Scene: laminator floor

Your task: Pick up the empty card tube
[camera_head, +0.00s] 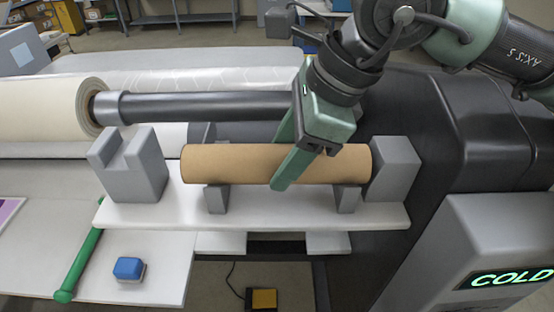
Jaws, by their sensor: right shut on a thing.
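The empty card tube (228,164) is a plain brown cylinder. It lies level across grey supports on a white shelf, in the middle of the camera_head view. My right gripper (283,165) comes down from the upper right and is shut on the tube, right of its middle. One green finger shows in front of the tube and the other is mostly hidden behind it. The tube appears still at the height of its supports; I cannot tell whether it is clear of them. My left gripper is not in view.
Grey blocks (134,170) and (396,170) stand at the tube's two ends. Behind it runs a dark shaft (200,106) with a cream roll (45,108). A green bar (80,262) and a blue block (129,268) are at the front left. The black machine fills the right.

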